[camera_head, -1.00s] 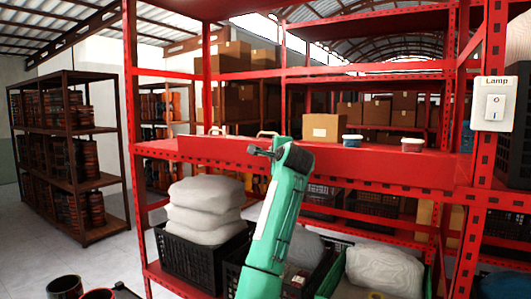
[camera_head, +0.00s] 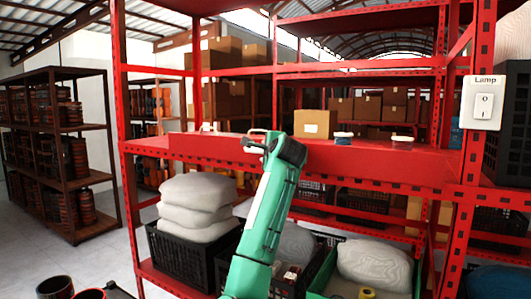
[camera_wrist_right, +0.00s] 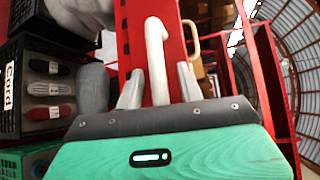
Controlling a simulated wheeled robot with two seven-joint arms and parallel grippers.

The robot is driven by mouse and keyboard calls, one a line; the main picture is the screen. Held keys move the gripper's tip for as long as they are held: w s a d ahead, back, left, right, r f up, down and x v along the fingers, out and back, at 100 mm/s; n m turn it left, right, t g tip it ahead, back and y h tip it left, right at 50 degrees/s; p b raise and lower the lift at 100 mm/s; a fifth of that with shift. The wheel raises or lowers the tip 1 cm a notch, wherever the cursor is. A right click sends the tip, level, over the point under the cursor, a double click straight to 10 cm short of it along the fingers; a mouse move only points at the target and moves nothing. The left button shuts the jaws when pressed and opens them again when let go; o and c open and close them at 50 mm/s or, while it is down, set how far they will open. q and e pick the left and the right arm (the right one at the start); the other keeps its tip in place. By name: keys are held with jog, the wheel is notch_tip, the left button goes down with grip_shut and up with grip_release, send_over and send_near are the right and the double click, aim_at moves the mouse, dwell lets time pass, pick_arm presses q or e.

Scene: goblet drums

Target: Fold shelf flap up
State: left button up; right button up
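The red shelf flap (camera_head: 375,162) runs along the front of the middle shelf. I cannot tell its exact tilt. My right gripper (camera_head: 256,143), on the green arm, is at the near handle. In the right wrist view this white handle (camera_wrist_right: 156,60) stands between the two grey fingers of my right gripper (camera_wrist_right: 160,88). The fingers are apart, with gaps beside the handle. A second handle (camera_wrist_right: 191,42) shows beyond it. My left gripper is not in view.
A cardboard box (camera_head: 315,124) and small tubs (camera_head: 402,140) stand on the shelf. Below are black crates (camera_head: 178,262) with white sacks (camera_head: 197,205). A lamp switch (camera_head: 483,103) is on the right post. A dark rack (camera_head: 58,150) stands at the left.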

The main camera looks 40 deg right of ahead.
jog(key=shift+s+a, duration=0.15)
jog(key=shift+s, duration=0.15)
jog(key=b+v, duration=0.7)
jog(key=v, duration=0.6)
